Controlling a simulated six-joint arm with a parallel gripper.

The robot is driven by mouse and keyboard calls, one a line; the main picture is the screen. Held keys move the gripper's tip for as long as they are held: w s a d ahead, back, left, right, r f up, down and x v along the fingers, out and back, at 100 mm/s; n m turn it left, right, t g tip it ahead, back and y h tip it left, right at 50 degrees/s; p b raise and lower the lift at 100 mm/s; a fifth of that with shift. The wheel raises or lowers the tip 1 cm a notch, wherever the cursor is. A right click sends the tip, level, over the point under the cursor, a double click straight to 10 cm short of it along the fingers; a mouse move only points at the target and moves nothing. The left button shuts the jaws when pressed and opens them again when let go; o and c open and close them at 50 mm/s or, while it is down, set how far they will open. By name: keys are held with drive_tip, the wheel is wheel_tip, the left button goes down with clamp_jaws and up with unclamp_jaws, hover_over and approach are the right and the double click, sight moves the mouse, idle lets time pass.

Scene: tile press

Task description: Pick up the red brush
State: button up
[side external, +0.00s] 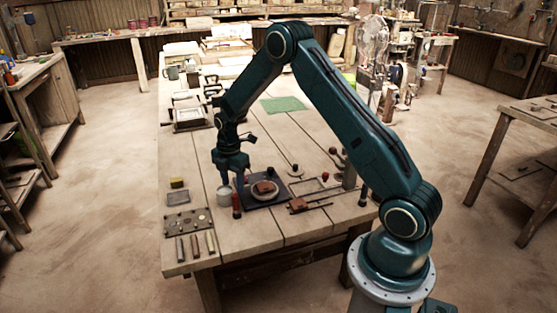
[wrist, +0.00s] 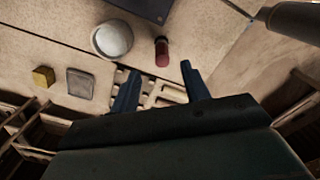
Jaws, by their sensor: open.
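A small upright red cylinder with a dark end, which looks like the red brush (side external: 236,208), stands on the wooden table in the side view, just left of the dark square board. It also shows in the wrist view (wrist: 162,54), beyond my fingertips and between their lines. My gripper (side external: 232,184) points down, close above and behind the brush in the side view. In the wrist view my gripper (wrist: 160,71) has its two blue fingers apart with nothing held between them. Whether a finger touches the brush cannot be told.
A pale cup (side external: 224,195) stands close beside the brush. The dark board (side external: 283,197) carries a round plate and brown block.

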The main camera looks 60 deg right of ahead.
sight(234, 195)
drive_tip(key=shift+f, duration=2.3)
drive_tip(key=shift+f, duration=0.1)
drive_tip(key=shift+s+f, duration=0.15)
drive_tip(key=shift+f, duration=2.35)
clamp_jaws()
